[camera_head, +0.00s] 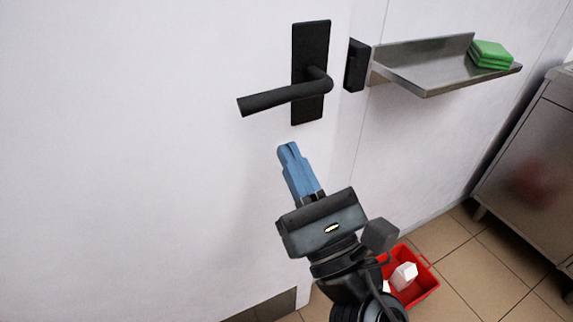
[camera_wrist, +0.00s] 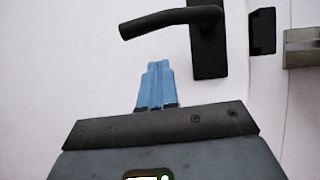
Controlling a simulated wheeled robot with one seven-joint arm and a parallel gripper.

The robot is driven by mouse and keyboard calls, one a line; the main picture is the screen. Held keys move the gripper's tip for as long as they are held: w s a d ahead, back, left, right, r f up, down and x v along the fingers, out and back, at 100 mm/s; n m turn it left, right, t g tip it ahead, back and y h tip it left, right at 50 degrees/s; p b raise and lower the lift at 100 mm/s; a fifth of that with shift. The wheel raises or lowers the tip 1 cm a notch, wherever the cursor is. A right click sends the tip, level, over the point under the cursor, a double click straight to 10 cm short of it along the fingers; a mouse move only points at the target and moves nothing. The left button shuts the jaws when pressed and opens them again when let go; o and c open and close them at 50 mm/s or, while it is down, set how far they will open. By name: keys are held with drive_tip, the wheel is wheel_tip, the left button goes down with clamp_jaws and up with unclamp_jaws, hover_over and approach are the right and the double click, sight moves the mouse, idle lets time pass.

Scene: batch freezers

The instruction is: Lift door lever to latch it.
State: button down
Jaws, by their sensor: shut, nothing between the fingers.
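The black door lever (camera_head: 285,96) sits on a tall black backplate (camera_head: 311,50) on the white door (camera_head: 150,150). Its bar reaches left from the pivot and tilts slightly down toward its free end. My gripper (camera_head: 287,149) has blue fingers, shut and empty, below the lever bar in the head view. In the wrist view, the lever (camera_wrist: 165,20) is above the gripper (camera_wrist: 158,66), with its free end to the left of the fingertips. The fingers look apart from the lever. How far they are from the door's face is hard to tell.
A black keeper block (camera_head: 357,65) is fixed right of the door gap. A steel shelf (camera_head: 430,66) holding green cloths (camera_head: 490,54) juts out beyond it. A red bin (camera_head: 416,288) stands on the tiled floor, lower right, and a steel cabinet (camera_head: 530,160) is at far right.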

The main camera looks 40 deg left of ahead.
drive_tip(key=b+v, duration=0.1)
drive_tip(key=v, duration=0.8)
drive_tip(key=shift+d, duration=0.2)
drive_tip(key=s+d+f+m+t+h+p, duration=0.1)
drive_tip(key=s+d+f+m+t+h, duration=0.2)
drive_tip(key=d+m, duration=0.55)
drive_tip(key=s+d+m+t+h+p, duration=0.15)
drive_tip(key=d+m+t+h, duration=0.35)
drive_tip(key=m, duration=0.6)
drive_tip(key=s+d+f+m+t+h, duration=0.25)
drive_tip(key=d+m+h, duration=0.25)
drive_tip(key=d+m, duration=0.4)
drive_tip(key=s+d+m+g+h+p, duration=0.1)
drive_tip(key=s+d+m+h, duration=0.3)
drive_tip(key=m, duration=0.7)
drive_tip(key=s+d+m+g+h+p, duration=0.1)
drive_tip(key=s+d+m+g+h, duration=0.2)
drive_tip(key=s+d+m+h, duration=0.2)
drive_tip(key=s+d+m, duration=0.3)
drive_tip(key=s+m, duration=0.2)
drive_tip(key=s, duration=0.1)
drive_tip(key=shift+s+r+m, duration=0.2)
drive_tip(key=shift+s+m, duration=0.05)
drive_tip(key=shift+m, duration=0.1)
drive_tip(key=shift+d, duration=0.1)
